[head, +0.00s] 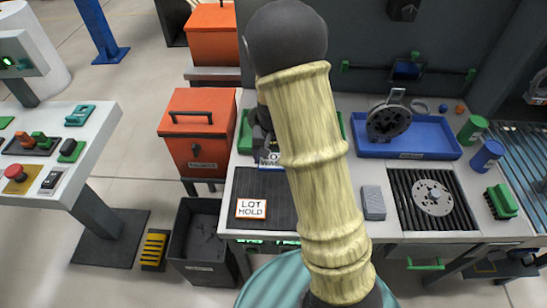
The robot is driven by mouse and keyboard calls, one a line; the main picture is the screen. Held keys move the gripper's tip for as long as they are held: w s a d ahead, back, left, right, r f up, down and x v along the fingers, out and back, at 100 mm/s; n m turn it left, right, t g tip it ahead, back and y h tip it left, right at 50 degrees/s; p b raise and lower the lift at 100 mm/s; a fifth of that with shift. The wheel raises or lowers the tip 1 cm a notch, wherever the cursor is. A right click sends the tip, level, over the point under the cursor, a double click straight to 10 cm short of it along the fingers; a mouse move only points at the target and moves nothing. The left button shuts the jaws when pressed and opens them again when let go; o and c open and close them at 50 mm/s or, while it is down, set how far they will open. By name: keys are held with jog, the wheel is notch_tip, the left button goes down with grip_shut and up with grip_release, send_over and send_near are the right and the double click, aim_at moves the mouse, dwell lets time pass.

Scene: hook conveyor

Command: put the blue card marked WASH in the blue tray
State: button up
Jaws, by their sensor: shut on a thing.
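A blue-edged card (268,158) shows just left of my arm, partly hidden by it. Its visible letters fit LOT WASH. My gripper (264,142) is mostly hidden behind my arm and shut on this card, at the near side of a green tray (243,132). Whether the card touches anything below cannot be told. The blue tray (436,150) lies to the right on the bench, with a grey round metal part (389,121) at its left end and small rings and an orange piece at its back.
An orange-edged LOT HOLD card (252,208) lies on a dark mat (277,184). A grey block (373,202) and a grate with a metal disc (432,197) stand right of my arm. Green (472,130) and blue (487,154) cylinders stand right of the blue tray.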

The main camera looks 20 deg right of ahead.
aim_at(274, 160)
jog(key=shift+r, duration=0.1)
jog(key=shift+r+p, duration=1.85)
jog(key=shift+r, duration=0.05)
